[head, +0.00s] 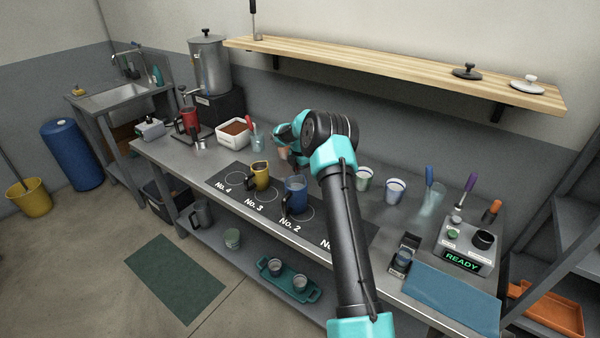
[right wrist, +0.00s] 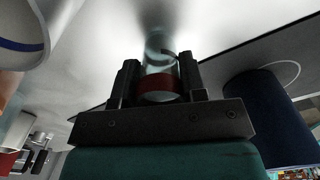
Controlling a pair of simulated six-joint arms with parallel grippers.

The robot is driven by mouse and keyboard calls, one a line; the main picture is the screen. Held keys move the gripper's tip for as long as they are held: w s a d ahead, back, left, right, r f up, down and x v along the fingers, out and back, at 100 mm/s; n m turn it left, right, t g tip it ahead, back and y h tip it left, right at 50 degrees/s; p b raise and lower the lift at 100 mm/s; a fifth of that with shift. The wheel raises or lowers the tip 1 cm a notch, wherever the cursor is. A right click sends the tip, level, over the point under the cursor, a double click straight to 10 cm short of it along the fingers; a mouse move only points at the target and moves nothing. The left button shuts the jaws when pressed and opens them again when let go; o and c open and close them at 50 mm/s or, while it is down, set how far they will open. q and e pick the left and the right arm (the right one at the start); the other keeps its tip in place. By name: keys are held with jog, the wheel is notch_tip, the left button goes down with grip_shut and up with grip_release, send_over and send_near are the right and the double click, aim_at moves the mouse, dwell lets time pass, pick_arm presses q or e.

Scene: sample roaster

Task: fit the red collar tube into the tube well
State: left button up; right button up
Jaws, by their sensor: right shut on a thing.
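In the right wrist view, the red collar tube (right wrist: 158,86) is a clear glass tube with a red band. My right gripper (right wrist: 157,74) is shut on it, with one dark finger on each side of the tube. In the head view, my right gripper (head: 287,142) is over the back of the bench, partly hidden by its own wrist, and the tube cannot be made out clearly there. I cannot tell which fixture is the tube well. My left gripper is not in view.
A blue mug (head: 295,196) and a yellow jug (head: 260,177) stand on the dark numbered mat near my right arm. White cups (head: 394,190) stand to the right. A white bin of brown grounds (head: 233,135) is at left. A control box reading READY (head: 462,260) is at far right.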

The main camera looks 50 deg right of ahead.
notch_tip(320, 180, up, 10)
jog(key=shift+f, duration=0.15)
dwell(0.9)
dwell(0.7)
jog(key=shift+w, duration=0.1)
